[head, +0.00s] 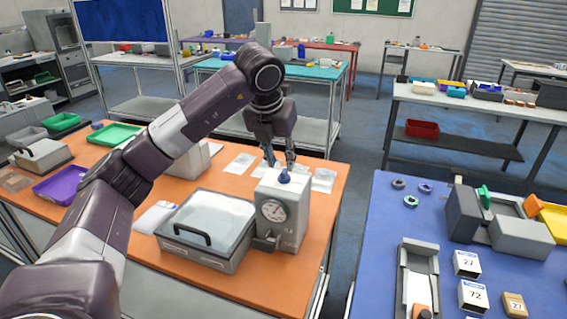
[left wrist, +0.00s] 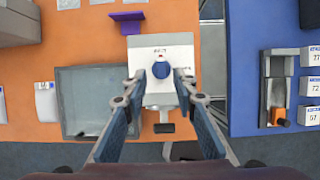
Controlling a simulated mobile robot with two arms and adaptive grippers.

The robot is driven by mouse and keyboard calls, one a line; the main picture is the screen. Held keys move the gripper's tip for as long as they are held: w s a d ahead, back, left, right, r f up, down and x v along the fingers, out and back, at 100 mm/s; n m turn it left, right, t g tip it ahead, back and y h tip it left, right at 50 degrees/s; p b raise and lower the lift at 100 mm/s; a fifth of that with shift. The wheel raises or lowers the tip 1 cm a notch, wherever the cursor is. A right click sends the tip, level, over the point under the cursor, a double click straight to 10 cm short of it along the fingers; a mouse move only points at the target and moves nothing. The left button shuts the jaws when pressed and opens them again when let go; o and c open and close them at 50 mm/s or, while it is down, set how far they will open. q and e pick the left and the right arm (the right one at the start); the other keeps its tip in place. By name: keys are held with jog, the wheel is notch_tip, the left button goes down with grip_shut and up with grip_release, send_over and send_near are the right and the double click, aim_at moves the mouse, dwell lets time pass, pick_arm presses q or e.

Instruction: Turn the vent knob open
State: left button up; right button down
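The vent knob (head: 284,177) is a small blue knob on top of a light grey box (head: 297,215) with a round dial on its front. In the left wrist view the knob (left wrist: 161,69) shows a red mark and a white mark near its far edge. My left gripper (head: 281,163) points down just above the knob. In the left wrist view its two blue-padded fingers (left wrist: 160,80) are apart, one on each side of the knob, with visible gaps. I cannot tell exactly how high the tips are. My right gripper is out of view.
A grey tray with a clear lid and black handle (head: 207,244) stands left of the box on the orange table (head: 180,282). Flat white packets (head: 323,180) lie behind it. A gap separates this table from the blue table (head: 380,262) at right.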

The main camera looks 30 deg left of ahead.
aim_at(284, 170)
pick_arm(q)
jog(key=x, duration=0.3)
jog(key=shift+w+f+p, duration=0.25)
jog(key=shift+w+p, duration=0.05)
jog(key=shift+w, duration=0.1)
jog(key=shift+s, duration=0.1)
jog(key=shift+c, duration=0.4)
grip_shut()
